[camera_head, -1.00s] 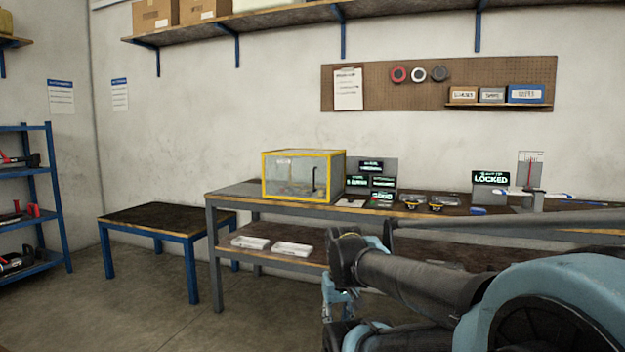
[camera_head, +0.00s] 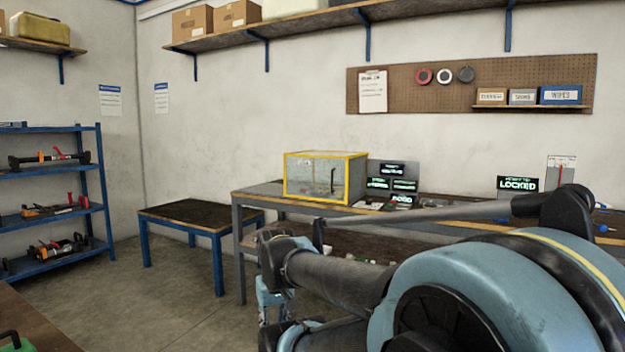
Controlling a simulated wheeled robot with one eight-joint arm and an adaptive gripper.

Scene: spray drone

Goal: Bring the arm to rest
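My arm (camera_head: 345,280), dark grey and light blue, fills the lower right of the head view. It is folded close to the camera and covers much of the workbench. A light blue part hangs below its far end, and this looks like my gripper (camera_head: 272,298). It is small and partly hidden by the arm, so I cannot tell whether its fingers are open or shut. I see nothing held in it.
A workbench (camera_head: 262,190) along the wall carries a yellow-framed clear box (camera_head: 325,177), small screens (camera_head: 390,184) and a "LOCKED" display (camera_head: 517,184). A low blue table (camera_head: 200,218) and blue shelves (camera_head: 50,214) stand left. The floor (camera_head: 165,300) between is clear.

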